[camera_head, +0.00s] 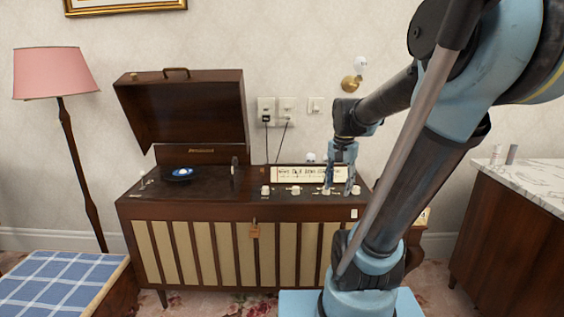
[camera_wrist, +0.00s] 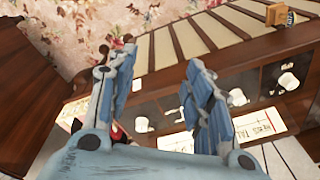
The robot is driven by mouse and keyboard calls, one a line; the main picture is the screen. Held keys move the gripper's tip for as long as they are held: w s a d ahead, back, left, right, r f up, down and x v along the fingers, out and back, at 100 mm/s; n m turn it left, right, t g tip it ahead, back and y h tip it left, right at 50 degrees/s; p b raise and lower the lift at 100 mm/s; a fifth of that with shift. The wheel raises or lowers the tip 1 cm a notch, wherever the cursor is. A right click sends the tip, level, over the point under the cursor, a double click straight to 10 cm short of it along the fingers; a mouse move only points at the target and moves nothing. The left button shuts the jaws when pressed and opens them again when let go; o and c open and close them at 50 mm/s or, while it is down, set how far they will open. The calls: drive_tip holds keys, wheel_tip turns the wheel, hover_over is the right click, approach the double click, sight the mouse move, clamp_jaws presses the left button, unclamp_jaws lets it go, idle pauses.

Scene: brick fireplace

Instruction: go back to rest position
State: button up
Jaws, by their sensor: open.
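My gripper (camera_head: 341,180) hangs at the end of my blue and black arm, over the right part of a brown wooden record-player cabinet (camera_head: 140,207). It is near the row of white knobs (camera_head: 296,190) below the cream dial panel (camera_head: 305,174). In the wrist view my gripper (camera_wrist: 155,90) shows two blue fingers spread apart, with nothing between them. I cannot tell whether a fingertip touches the cabinet.
The cabinet lid (camera_head: 188,108) stands open. A pink lamp (camera_head: 54,73) stands at the left, behind a blue checked surface (camera_head: 60,280). A marble-topped cabinet (camera_head: 530,180) stands at the right. Two cords (camera_head: 283,140) hang from wall sockets (camera_head: 276,110) behind the player.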

drive_tip(key=s+f+n+t, duration=0.1)
drive_tip(key=s+f+n, duration=0.6)
drive_tip(key=s, duration=0.6)
wheel_tip(320, 180, down, 2)
drive_tip(key=shift+s+f, duration=0.25)
drive_tip(key=shift+s, duration=0.05)
